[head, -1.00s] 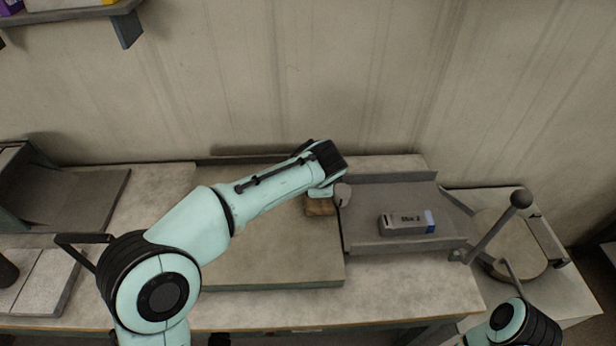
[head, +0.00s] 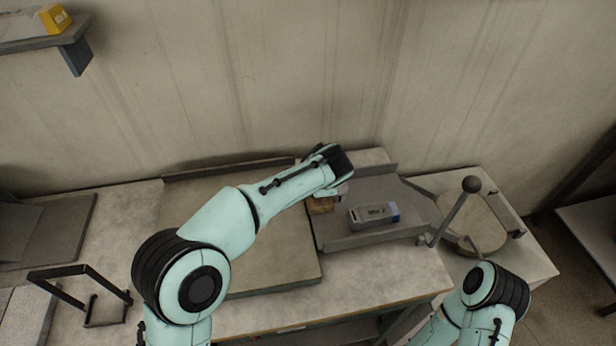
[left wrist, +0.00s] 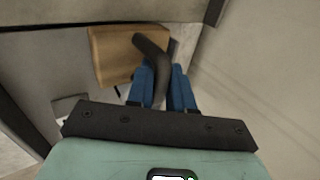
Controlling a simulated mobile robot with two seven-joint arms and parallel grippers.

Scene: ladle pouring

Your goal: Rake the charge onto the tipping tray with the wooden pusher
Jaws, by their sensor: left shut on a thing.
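The wooden pusher's block (head: 320,205) is at the left end of the grey tipping tray (head: 375,240), left of the charge. My left gripper (left wrist: 163,88) is shut on the pusher's dark curved handle (left wrist: 152,55); the wooden block also shows in the left wrist view (left wrist: 112,55). In the head view my left arm's end hides most of the handle and the fingers. The charge, a grey box with a printed label and a blue end (head: 374,214), lies on the tray between its side walls, with a small gap to the pusher. My right gripper is out of the picture.
A flat grey-brown board (head: 270,268) lies left of the tray. A round pan (head: 480,222) with a ball-topped lever (head: 472,185) stands to the right. A black frame handle (head: 80,270) stands at the left. The wall is close behind.

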